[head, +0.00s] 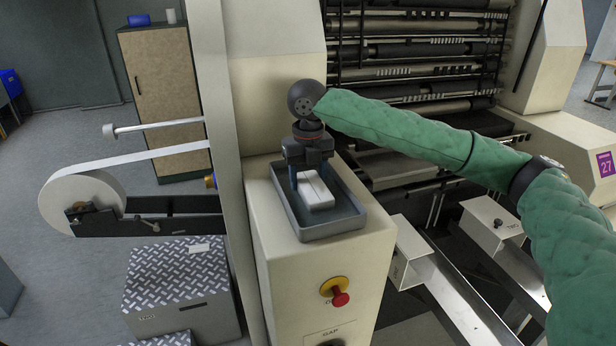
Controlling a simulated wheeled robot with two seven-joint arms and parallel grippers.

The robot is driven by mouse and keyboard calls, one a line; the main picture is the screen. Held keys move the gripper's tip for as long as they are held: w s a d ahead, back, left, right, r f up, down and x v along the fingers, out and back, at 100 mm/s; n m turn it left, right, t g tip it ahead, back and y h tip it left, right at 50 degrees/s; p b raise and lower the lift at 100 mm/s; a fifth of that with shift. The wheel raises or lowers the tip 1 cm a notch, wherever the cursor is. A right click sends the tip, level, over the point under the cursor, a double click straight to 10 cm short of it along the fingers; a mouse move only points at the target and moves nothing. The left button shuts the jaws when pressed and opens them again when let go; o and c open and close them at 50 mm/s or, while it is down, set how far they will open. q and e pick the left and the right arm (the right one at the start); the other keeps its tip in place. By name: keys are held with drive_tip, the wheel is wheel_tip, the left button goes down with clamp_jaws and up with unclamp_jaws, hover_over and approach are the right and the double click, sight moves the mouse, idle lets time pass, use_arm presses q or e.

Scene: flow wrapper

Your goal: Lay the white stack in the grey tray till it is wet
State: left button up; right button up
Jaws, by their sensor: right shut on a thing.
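The grey tray (341,229) sits on top of the beige machine cabinet in the middle of the head view. The white stack (316,192) is a small block with a line along its length, down inside the tray. My right gripper (311,178) points down over the tray and is shut on the far part of the stack. Its fingers hide that far end, and I cannot tell whether the stack touches the tray floor or is wet. My left gripper is not in view.
A red stop button (340,298) sticks out from the cabinet's front below the tray. A white paper roll (82,197) is on the left, above a metal tread-plate box (170,275). Machine rollers (420,50) stand behind, and metal rails (455,290) run at the right.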

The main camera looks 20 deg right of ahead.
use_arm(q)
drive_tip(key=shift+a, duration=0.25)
use_arm(e)
drive_tip(key=shift+f, duration=0.15)
drive_tip(key=o, duration=1)
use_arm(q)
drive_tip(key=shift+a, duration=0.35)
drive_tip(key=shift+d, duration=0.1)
use_arm(e)
wheel_tip(320, 180, up, 7)
drive_tip(key=b, duration=0.3)
drive_tip(key=shift+f, duration=0.15)
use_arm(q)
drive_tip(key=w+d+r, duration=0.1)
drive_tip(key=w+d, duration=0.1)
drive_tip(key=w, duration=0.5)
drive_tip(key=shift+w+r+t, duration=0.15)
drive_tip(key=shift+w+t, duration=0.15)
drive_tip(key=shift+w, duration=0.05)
use_arm(e)
drive_tip(key=shift+r, duration=0.55)
